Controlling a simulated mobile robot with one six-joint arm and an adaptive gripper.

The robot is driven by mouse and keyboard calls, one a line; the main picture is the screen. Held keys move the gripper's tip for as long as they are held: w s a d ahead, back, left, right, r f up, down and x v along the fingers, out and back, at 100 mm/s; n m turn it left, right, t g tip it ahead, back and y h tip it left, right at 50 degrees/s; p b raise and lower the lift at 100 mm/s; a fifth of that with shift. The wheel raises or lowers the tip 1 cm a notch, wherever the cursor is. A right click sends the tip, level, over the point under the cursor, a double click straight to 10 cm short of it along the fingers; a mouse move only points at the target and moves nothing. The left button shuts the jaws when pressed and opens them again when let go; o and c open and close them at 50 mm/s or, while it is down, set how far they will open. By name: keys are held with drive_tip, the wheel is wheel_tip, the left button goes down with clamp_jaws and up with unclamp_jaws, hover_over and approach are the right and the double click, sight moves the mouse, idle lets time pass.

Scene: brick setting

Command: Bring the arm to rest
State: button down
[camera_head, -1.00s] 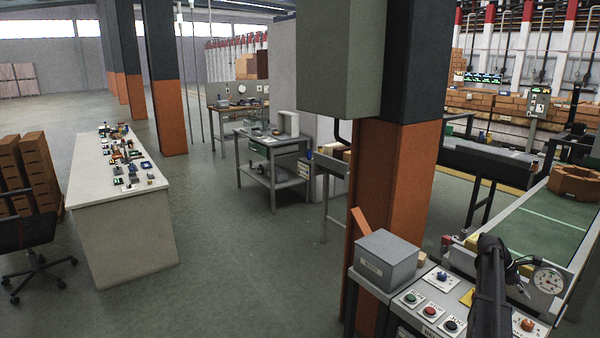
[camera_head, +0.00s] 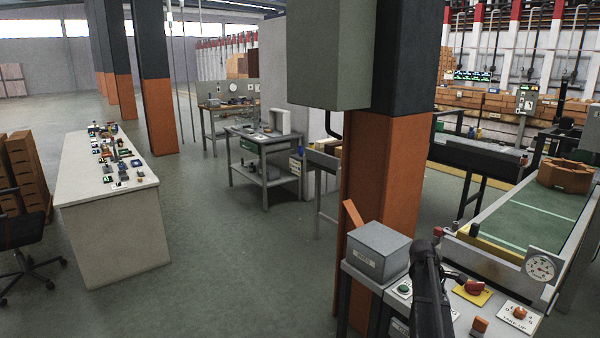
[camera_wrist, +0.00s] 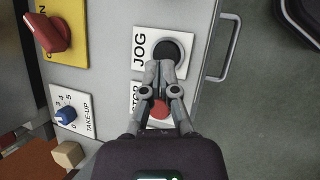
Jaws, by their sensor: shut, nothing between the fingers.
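My gripper (camera_wrist: 160,75) is shut and empty in the wrist view. Its fingertips are over a grey control panel (camera_wrist: 112,25), by the lower edge of the black JOG button (camera_wrist: 166,52). The red STOP button (camera_wrist: 158,108) shows between the finger linkages. I cannot tell whether the fingertips touch the panel. In the head view my dark arm stands over the panel (camera_head: 462,312) at the lower right and hides part of it. The fingertips cannot be made out there.
A grey box (camera_head: 377,250) stands on the panel beside an orange pillar (camera_head: 378,185). A red knob (camera_head: 474,287) and a round gauge (camera_head: 541,267) are to the right of my arm. A green conveyor (camera_head: 535,222) lies behind. Open floor (camera_head: 235,260) lies to the left.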

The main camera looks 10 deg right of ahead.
drive_tip(key=s+a+f+m+t+y+b, duration=0.1)
drive_tip(key=s+a+f+m+y+b, duration=0.15)
drive_tip(key=a, duration=1.15)
drive_tip(key=s+a+f+m+t+y+b, duration=0.1)
drive_tip(key=s+a+f+m, duration=0.2)
drive_tip(key=a, duration=1.1)
drive_tip(key=s+a+f+m+t+y+b, duration=0.1)
drive_tip(key=s+a+f+y+b, duration=0.3)
drive_tip(key=a, duration=1)
wheel_tip(320, 180, up, 12)
drive_tip(key=h+p, duration=0.2)
drive_tip(key=p, duration=1.1)
drive_tip(key=shift+s+d, duration=0.15)
drive_tip(key=shift+s, duration=0.25)
